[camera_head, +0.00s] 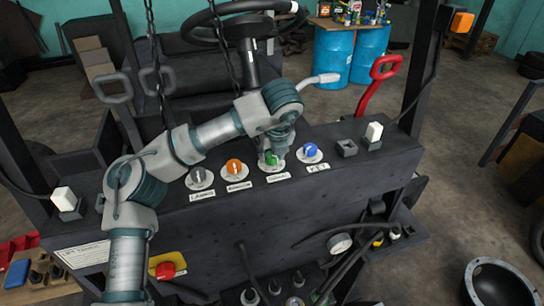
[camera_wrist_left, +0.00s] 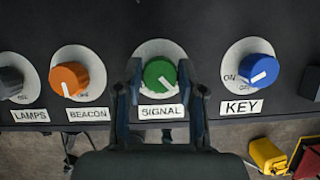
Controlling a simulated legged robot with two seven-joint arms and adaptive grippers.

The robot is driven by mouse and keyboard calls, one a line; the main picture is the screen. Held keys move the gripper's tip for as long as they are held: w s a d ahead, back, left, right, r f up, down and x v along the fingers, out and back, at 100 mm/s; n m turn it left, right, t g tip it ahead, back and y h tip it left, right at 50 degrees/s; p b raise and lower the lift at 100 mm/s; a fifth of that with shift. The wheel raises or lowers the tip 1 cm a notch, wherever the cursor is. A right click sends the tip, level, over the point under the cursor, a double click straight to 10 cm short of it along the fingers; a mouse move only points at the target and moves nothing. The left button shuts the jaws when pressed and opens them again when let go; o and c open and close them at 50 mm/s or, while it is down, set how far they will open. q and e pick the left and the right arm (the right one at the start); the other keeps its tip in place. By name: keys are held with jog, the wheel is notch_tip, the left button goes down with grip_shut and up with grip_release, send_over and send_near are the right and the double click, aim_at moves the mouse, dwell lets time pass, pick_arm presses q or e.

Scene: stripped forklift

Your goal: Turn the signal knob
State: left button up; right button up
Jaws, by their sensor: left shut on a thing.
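The green signal knob (camera_wrist_left: 160,74) sits on a white round plate above its SIGNAL label (camera_wrist_left: 161,111) on the dark panel. Its white mark points down and slightly right in the left wrist view. My left gripper (camera_wrist_left: 159,80) has one finger on each side of the knob and is shut on it. In the head view the green knob (camera_head: 271,159) shows partly, with my left gripper (camera_head: 278,155) over it from above. My right gripper is not in view.
An orange BEACON knob (camera_wrist_left: 69,79) and a grey LAMPS knob (camera_wrist_left: 11,81) stand to the left. A blue KEY knob (camera_wrist_left: 258,69) stands to the right. A red lever (camera_head: 374,84) rises behind the panel, and chains (camera_head: 156,60) hang at the back left.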

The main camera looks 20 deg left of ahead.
pick_arm(q)
jog(key=shift+f+n, duration=0.15)
jog(key=shift+n, duration=0.45)
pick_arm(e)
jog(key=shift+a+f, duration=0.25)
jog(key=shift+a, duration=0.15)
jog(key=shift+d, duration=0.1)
pick_arm(q)
jog(key=o, duration=1.1)
jog(key=shift+o, duration=0.2)
jog(key=shift+d, duration=0.1)
jog(key=v, duration=1.2)
jog(key=shift+w+d, duration=0.2)
jog(key=shift+d, duration=0.1)
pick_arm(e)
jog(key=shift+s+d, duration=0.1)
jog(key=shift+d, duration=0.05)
pick_arm(q)
jog(key=shift+a, duration=0.1)
